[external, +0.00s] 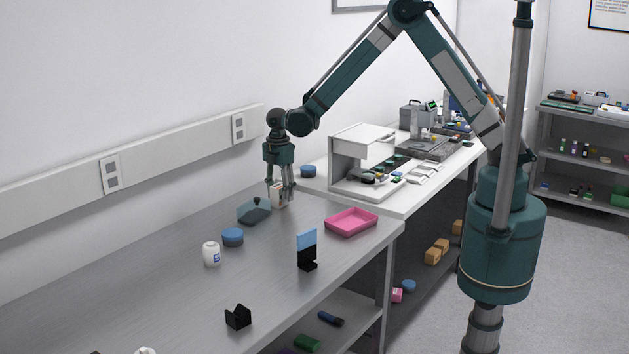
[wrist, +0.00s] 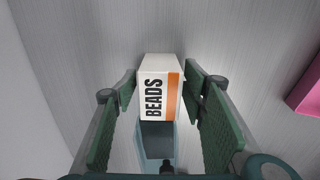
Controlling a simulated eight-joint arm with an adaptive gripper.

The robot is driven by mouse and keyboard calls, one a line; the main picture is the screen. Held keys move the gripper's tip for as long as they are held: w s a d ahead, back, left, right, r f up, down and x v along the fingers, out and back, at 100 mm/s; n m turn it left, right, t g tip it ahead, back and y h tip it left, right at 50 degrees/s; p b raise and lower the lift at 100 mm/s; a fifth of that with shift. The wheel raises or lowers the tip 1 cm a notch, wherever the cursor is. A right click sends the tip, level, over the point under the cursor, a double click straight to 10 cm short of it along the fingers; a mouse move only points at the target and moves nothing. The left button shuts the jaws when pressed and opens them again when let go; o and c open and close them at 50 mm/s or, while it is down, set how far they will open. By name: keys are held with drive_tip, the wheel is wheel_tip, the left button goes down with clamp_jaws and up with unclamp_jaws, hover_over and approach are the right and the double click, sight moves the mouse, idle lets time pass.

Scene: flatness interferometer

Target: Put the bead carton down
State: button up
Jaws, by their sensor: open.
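The bead carton (wrist: 157,92) is a small white box with an orange stripe and the word BEADS on it. In the wrist view it stands between the fingers of my gripper (wrist: 160,100), with a gap visible on each side. In the external view the carton (external: 277,196) shows partly behind the fingers of my gripper (external: 281,194), low at the bench's back edge. My gripper is open around it. The carton appears to rest on the grey bench (external: 170,284), though its base is partly hidden.
A pink tray (external: 351,222) lies to the right. A blue round tub (external: 232,237), a white bottle (external: 211,254) and a black-and-blue stand (external: 307,250) are nearer. The left front bench is mostly clear.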

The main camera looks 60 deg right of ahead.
wheel_tip(320, 180, up, 12)
drive_tip(key=shift+f, duration=0.1)
idle(0.5)
drive_tip(key=shift+r, duration=0.2)
idle(0.7)
drive_tip(key=shift+s+d+r, duration=0.15)
drive_tip(key=shift+d+r, duration=0.05)
drive_tip(key=s+d+r+m+t, duration=0.3)
drive_tip(key=s+d+r+m, duration=0.6)
drive_tip(key=s+d+r, duration=0.7)
drive_tip(key=s+d+m+t, duration=0.1)
drive_tip(key=s+d+m, duration=0.2)
drive_tip(key=s, duration=0.4)
drive_tip(key=s+d+m+t, duration=0.1)
drive_tip(key=s+d+m, duration=0.2)
drive_tip(key=s, duration=0.4)
drive_tip(key=s+d+r+m+t, duration=0.1)
drive_tip(key=s+d+m+t, duration=0.1)
drive_tip(key=s, duration=0.5)
drive_tip(key=shift+s+d+m, duration=0.35)
drive_tip(key=shift+d+m, duration=0.15)
drive_tip(key=shift+d, duration=0.5)
